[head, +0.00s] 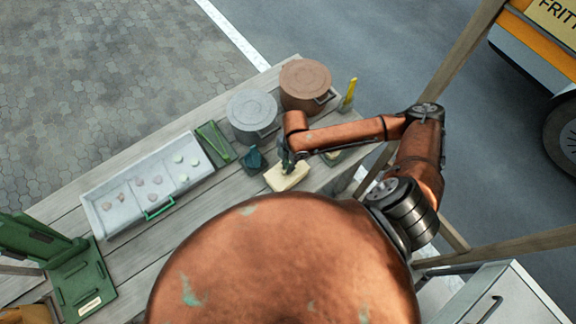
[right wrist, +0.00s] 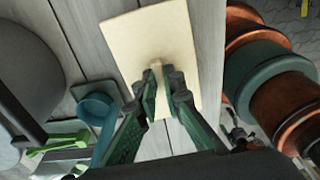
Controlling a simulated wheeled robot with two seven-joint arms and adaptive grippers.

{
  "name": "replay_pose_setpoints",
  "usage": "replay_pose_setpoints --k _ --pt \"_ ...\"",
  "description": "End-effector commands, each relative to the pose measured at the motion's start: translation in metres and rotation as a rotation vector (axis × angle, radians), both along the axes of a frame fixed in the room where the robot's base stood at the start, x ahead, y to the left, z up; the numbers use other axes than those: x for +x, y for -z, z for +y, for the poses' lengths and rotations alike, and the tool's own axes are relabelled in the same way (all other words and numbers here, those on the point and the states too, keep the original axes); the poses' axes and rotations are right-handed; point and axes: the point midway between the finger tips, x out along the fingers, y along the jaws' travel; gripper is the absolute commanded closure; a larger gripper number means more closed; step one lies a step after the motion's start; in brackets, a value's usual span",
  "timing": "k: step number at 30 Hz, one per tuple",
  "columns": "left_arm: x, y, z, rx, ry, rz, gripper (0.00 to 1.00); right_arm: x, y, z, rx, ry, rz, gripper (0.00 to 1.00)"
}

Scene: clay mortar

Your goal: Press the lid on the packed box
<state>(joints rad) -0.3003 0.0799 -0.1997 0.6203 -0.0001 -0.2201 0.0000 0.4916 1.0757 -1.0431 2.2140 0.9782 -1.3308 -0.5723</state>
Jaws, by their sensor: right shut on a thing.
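A cream rectangular lid (right wrist: 137,40) with a small raised grip fills the middle of the right wrist view. It shows as a pale block (head: 285,179) near the table's front edge in the head view. My right gripper (right wrist: 164,90) is shut on the grip, with the lid spread out beyond the fingertips. In the head view the right gripper (head: 287,160) reaches down onto the lid from above. I cannot tell whether a box is under the lid or whether the lid touches anything below. My left gripper is not in view.
A teal scoop (head: 255,158) stands close left of the lid. A grey pot (head: 252,111) and a brown pot (head: 307,84) stand behind. A white tray (head: 92,214) with several small pieces lies left. A green stand (head: 85,281) is at far left.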

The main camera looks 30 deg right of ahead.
Motion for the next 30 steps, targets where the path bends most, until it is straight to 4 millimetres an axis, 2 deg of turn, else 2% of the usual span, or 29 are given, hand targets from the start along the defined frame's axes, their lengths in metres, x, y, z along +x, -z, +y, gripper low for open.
replay_pose_setpoints --k 30 --pt "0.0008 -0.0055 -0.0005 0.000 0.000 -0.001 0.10 -0.0004 0.0066 0.0006 0.001 0.000 0.001 1.00"
